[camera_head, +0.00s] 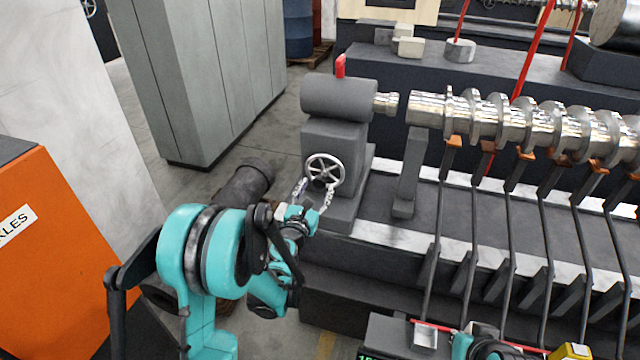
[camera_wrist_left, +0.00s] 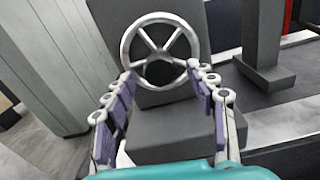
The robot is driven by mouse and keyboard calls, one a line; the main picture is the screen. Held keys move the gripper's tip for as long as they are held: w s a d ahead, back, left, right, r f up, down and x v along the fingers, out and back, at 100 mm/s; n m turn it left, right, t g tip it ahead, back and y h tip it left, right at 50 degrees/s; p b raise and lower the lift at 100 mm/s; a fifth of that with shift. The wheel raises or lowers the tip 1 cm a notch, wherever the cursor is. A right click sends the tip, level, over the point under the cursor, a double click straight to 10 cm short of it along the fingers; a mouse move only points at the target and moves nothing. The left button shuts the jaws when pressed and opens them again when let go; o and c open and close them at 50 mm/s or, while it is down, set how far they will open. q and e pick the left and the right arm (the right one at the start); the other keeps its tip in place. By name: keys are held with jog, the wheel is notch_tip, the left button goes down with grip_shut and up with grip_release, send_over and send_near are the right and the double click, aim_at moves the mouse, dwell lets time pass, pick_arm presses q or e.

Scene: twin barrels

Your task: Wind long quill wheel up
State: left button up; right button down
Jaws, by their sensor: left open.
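The long quill wheel (camera_head: 324,171) is a silver spoked handwheel on the front of the grey tailstock (camera_head: 338,100). My left gripper (camera_head: 314,192) is open just in front of the wheel's lower part. In the left wrist view the wheel (camera_wrist_left: 160,17) fills the upper middle, and the two purple-padded fingers of my left gripper (camera_wrist_left: 158,68) spread either side of its lower half. The fingertips are close to the lower rim; whether they touch it I cannot tell. My right gripper's fingers do not show; only a teal part of my right arm appears at the bottom.
A grey cabinet (camera_head: 210,75) stands behind left, and an orange box (camera_head: 50,265) at the far left. A red handle (camera_head: 340,66) tops the tailstock.

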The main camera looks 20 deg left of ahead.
aim_at(319, 184)
pick_arm(q)
jog(key=shift+w, duration=1.95)
jog(key=c, duration=1.2)
jog(key=shift+o, duration=0.2)
jog(key=shift+b, duration=0.3)
